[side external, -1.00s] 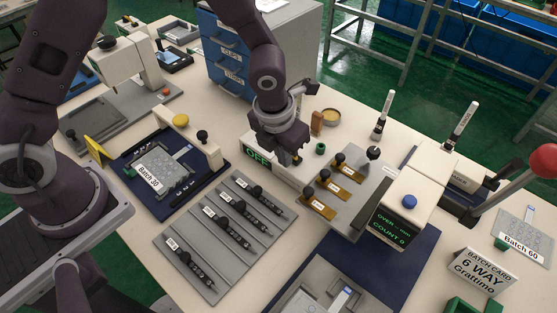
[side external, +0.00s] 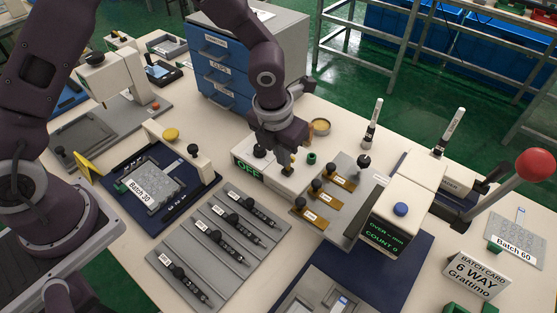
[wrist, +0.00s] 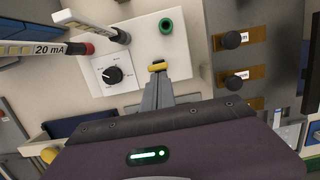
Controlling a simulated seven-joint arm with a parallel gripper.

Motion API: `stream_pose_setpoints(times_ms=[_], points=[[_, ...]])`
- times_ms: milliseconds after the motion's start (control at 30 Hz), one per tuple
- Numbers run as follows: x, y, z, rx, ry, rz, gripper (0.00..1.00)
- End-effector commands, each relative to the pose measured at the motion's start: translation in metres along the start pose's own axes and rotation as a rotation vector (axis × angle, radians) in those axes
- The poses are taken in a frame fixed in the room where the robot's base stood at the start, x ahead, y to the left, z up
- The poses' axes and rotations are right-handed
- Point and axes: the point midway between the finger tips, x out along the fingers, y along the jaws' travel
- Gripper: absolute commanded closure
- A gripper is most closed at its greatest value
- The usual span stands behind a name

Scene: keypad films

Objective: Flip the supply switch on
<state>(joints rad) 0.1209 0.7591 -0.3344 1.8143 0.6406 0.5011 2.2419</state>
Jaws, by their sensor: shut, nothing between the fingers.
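The supply box is a cream unit (side external: 270,182) whose front display (side external: 249,169) reads OFF. In the wrist view its top face (wrist: 135,42) carries a black dial (wrist: 113,75) and a green ring (wrist: 166,25). My gripper (side external: 288,168) is shut and points down over the box top. In the wrist view its closed fingers (wrist: 157,82) reach a small yellow piece (wrist: 157,67) with a dark bit beyond it. I cannot tell whether this is the switch lever or whether the fingers touch it. The rest of the switch is hidden by the fingers.
Gold strips with black knobs (side external: 325,198) lie right of the box. A grey rack with several black-knobbed bars (side external: 215,245) is in front. A blue fixture marked Batch 30 (side external: 205,200) is left, blue drawers (side external: 225,75) behind. Two upright labelled pens (side external: 372,122) (side external: 448,132) stand right.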

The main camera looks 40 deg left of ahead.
Motion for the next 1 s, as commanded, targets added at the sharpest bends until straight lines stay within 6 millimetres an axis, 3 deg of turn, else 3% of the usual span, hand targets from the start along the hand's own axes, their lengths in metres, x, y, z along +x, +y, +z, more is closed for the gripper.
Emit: stream_pose_setpoints(times_ms=[167,1000], points=[[0.000,0.000,0.012,-0.003,0.000,0.000,1.00],[-0.016,0.000,0.013,0.000,0.000,0.000,1.00]])
